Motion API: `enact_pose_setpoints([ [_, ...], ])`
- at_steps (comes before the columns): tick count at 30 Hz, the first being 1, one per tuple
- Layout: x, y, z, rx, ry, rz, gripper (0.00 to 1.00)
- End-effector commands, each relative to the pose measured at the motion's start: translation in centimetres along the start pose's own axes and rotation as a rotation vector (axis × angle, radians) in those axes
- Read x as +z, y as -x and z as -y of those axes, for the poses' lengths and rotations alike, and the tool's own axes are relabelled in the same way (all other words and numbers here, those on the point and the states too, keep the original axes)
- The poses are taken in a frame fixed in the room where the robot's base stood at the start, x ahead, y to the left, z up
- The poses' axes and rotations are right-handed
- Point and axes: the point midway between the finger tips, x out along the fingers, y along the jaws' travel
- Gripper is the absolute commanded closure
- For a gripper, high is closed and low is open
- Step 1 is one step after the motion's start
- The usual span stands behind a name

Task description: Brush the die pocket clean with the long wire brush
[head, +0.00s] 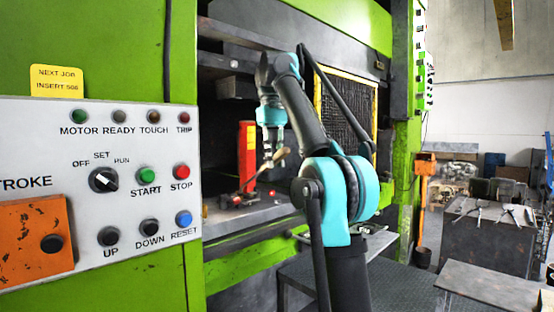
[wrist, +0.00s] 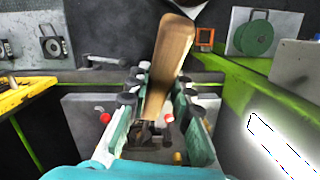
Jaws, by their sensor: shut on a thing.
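My gripper (head: 273,158) is inside the press opening, pointing down above the press bed (head: 262,212). It is shut on the long wire brush, whose tan wooden handle (head: 281,156) shows at the fingers. In the wrist view the handle (wrist: 171,52) runs up between the two fingers of my gripper (wrist: 158,105), tilted a little. The brush's bristles cannot be made out clearly. Small dark parts with red and yellow knobs lie on the bed below. The die pocket cannot be clearly told from them in either view.
A yellow-edged mesh guard (head: 349,115) is to the right. The control panel (head: 100,195) is at the left front. A dark table (head: 490,225) with tools stands at the far right.

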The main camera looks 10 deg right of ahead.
Motion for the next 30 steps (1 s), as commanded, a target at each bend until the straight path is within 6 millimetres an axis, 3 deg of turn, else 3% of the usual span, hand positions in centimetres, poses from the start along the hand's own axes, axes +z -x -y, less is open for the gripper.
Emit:
enact_pose_setpoints([
  [11,-0.1,0.0,0.0,0.000,0.000,0.000,1.00],
  [30,1.2,0.0,-0.2,0.000,0.001,0.000,1.00],
])
